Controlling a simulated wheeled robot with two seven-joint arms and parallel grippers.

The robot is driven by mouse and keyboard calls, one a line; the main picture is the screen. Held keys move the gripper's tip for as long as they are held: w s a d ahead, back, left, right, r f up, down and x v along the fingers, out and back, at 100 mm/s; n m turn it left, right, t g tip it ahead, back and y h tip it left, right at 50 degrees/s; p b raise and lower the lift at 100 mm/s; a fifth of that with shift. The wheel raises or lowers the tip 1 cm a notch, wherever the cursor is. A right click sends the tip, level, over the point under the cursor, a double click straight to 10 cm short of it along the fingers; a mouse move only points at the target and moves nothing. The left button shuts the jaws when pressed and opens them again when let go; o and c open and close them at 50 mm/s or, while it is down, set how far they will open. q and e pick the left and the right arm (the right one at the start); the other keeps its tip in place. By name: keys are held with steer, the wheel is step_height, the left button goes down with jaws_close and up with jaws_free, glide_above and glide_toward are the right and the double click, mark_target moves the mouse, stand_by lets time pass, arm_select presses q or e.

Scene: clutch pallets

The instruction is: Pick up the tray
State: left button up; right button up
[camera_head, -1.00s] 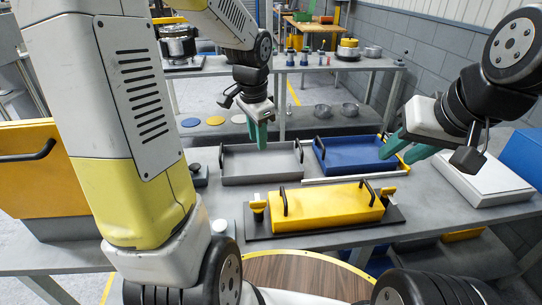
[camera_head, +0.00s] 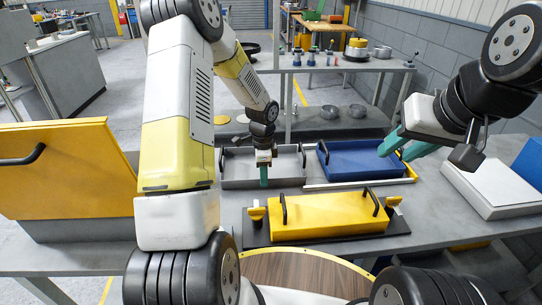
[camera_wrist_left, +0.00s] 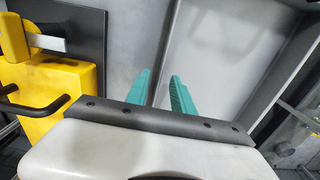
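The grey tray (camera_head: 235,183), with black handles at both ends, lies on the table below my left gripper (camera_head: 264,184). The wrist view shows the left gripper's teal fingers (camera_wrist_left: 160,80) apart, with a tray wall (camera_wrist_left: 170,40) between them in the picture; contact cannot be told. The blue tray (camera_head: 362,157) lies right of the grey one. My right gripper (camera_head: 400,146) is open and empty beside the blue tray.
A white flat box (camera_head: 495,188) lies at the right. A back shelf (camera_head: 345,64) holds several small parts and bowls. Bare grey tabletop (camera_head: 440,215) shows right of the yellow tray.

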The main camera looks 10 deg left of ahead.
arm_select(q)
steer(key=shift+f, duration=0.9)
steer(key=shift+c, duration=0.4)
jaws_close()
steer(key=shift+r, duration=0.1)
